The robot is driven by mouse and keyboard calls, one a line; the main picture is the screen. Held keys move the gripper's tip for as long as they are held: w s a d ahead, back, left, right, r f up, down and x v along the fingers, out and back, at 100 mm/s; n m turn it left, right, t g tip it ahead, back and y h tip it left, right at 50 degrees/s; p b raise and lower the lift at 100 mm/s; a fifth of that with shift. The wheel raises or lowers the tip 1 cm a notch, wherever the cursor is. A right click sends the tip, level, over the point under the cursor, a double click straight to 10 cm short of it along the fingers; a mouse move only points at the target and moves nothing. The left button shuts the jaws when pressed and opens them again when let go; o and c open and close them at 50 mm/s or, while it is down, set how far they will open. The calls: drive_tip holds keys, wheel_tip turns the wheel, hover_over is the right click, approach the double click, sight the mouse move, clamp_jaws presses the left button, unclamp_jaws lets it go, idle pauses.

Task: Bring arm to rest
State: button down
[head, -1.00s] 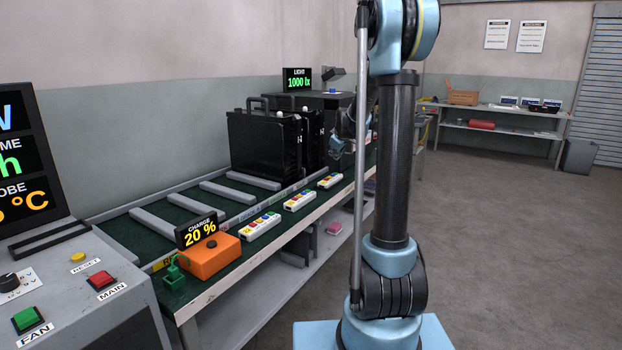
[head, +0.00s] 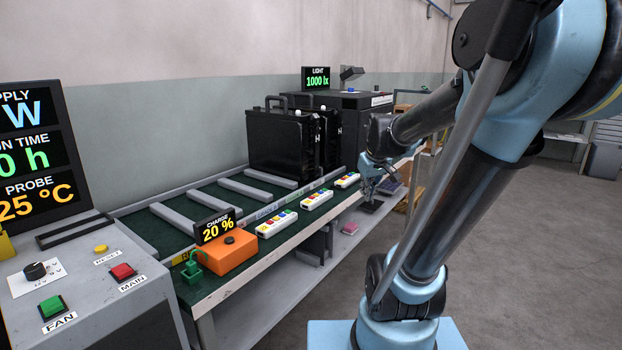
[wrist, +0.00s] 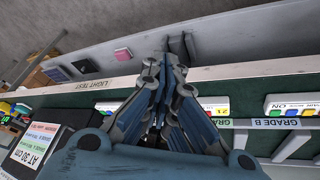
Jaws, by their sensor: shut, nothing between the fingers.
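My gripper (head: 370,203) is at the far end of my bent arm in the head view, low over the front edge of the bench, past the white button strips. In the wrist view my gripper (wrist: 176,52) points across the bench edge, with its fingers drawn together and nothing between them. Below it show the bench's front rail and a "GRADE B" label (wrist: 275,123). My arm crosses the right side of the head view and hides part of the room behind it.
Black housings (head: 275,143) stand on the green bench (head: 165,230). White strips with coloured buttons (head: 316,199) line its front edge. An orange charge box (head: 230,254) sits nearer, beside a control panel (head: 90,270). A pink block (head: 350,228) lies on the lower shelf.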

drive_tip(key=s+f+m+g, duration=0.1)
drive_tip(key=s+f, duration=0.2)
drive_tip(key=s, duration=0.3)
drive_tip(key=s+f+m+g, duration=0.1)
drive_tip(key=s+f, duration=0.3)
drive_tip(key=s, duration=0.3)
drive_tip(key=s+d+f+m, duration=0.1)
drive_tip(key=s+f+m, duration=0.1)
drive_tip(key=s, duration=0.5)
drive_tip(key=shift+s+f+g, duration=0.15)
drive_tip(key=shift+f+g, duration=0.25)
drive_tip(key=shift+f, duration=0.25)
drive_tip(key=shift+w+f, duration=0.2)
drive_tip(key=shift+w, duration=0.3)
